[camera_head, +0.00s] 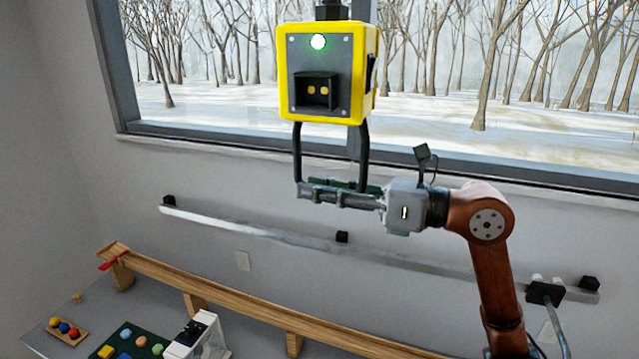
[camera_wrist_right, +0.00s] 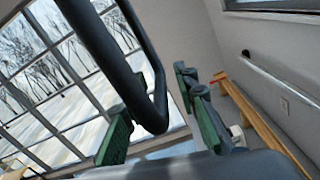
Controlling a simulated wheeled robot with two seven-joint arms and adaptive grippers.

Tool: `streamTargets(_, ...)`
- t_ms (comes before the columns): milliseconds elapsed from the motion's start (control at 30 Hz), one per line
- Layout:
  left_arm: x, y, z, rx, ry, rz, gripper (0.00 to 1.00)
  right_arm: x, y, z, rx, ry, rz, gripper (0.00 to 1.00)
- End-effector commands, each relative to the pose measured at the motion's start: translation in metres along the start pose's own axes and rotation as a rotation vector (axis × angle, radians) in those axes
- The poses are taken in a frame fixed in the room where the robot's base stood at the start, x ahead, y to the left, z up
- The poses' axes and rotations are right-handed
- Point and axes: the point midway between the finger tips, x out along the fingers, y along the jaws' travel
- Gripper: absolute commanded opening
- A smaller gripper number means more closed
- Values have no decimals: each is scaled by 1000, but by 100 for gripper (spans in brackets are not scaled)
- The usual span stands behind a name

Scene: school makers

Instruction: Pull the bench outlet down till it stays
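The bench outlet is a yellow box (camera_head: 365,75) with a grey front plate, a dark socket and a lit green light. It hangs in front of the window from a dark fitting. A black U-shaped handle (camera_head: 297,150) hangs below it; it also shows large in the right wrist view (camera_wrist_right: 100,55). My right gripper (camera_head: 330,190) is level with the handle's lower end. In the wrist view the handle's bend lies between its green-padded fingers (camera_wrist_right: 160,125), which stand apart with a gap on the right side. Part of the handle's lower bar is hidden by the fingers. My left gripper is not in view.
A metal rail (camera_head: 260,232) runs along the wall below the window. A wooden ramp track (camera_head: 240,305) crosses the bench beneath. Colored balls on a small board (camera_head: 68,332), a dark green tray (camera_head: 118,340) and a white device (camera_head: 195,340) are at lower left.

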Motion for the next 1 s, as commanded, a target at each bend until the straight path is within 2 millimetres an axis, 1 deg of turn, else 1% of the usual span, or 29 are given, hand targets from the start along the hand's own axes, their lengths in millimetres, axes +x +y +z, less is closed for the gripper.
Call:
streamTargets(200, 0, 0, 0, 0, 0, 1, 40, 0, 0, 0, 0, 0, -1, 27)
streamTargets(233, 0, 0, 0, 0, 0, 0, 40, 0, 0, 0, 0, 0, -1, 26)
streamTargets(600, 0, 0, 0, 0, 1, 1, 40, 0, -1, 0, 0, 0, -1, 0)
streamTargets(1000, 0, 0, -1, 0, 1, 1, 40, 0, -1, 0, 1, -1, -1, 0)
